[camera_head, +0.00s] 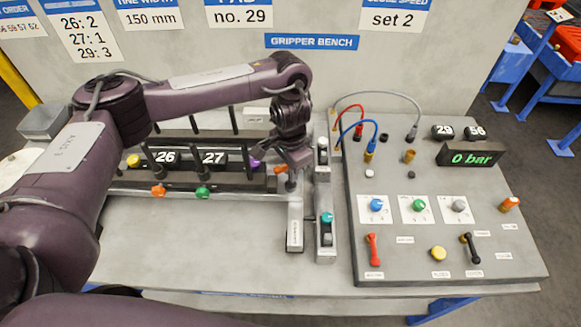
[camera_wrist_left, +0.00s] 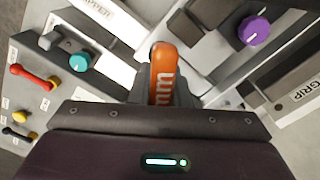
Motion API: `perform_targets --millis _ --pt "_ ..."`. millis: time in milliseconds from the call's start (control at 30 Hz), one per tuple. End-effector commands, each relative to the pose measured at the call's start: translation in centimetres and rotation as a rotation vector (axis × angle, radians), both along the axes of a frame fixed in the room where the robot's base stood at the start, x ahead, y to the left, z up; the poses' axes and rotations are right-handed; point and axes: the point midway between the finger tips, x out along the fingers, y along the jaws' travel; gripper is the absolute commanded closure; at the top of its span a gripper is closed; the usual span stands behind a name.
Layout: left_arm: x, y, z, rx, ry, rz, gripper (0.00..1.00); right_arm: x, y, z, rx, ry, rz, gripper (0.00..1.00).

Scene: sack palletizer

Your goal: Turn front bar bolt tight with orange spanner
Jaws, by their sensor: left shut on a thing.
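The orange spanner (camera_wrist_left: 163,72) sticks up between the fingers of my left gripper (camera_wrist_left: 164,98) in the left wrist view, with "mm" lettering on its side. In the head view my left gripper (camera_head: 291,170) points down at the right end of the front bar (camera_head: 190,184), and a bit of orange shows beside its fingertips. The gripper is shut on the spanner. The spanner's jaw and the bolt are hidden, so I cannot tell whether they touch. My right gripper is not in view.
The bars carry orange, green, yellow and purple knobs (camera_wrist_left: 255,30). A narrow block with a teal knob (camera_head: 327,217) stands right of the gripper. A grey control panel (camera_head: 400,262) with cables, switches and a "0 bar" display (camera_head: 471,159) fills the right. The front bench surface is clear.

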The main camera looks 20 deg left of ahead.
Motion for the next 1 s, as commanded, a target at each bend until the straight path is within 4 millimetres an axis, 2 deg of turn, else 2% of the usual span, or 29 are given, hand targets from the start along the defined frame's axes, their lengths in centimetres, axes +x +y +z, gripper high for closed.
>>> perform_targets --millis 233,500,733,1000 --pt "0.05 -0.03 0.12 0.0 -0.001 -0.152 1.0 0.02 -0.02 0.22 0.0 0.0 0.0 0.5" --pt "0.08 -0.05 0.1 -0.001 -0.002 -0.508 1.0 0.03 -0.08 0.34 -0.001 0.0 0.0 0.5" --pt "0.07 -0.06 0.08 -0.001 -0.002 -0.655 1.0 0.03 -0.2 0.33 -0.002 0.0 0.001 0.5" --pt "0.07 -0.06 0.05 -0.001 -0.002 -1.012 1.0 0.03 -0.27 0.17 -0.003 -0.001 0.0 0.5"
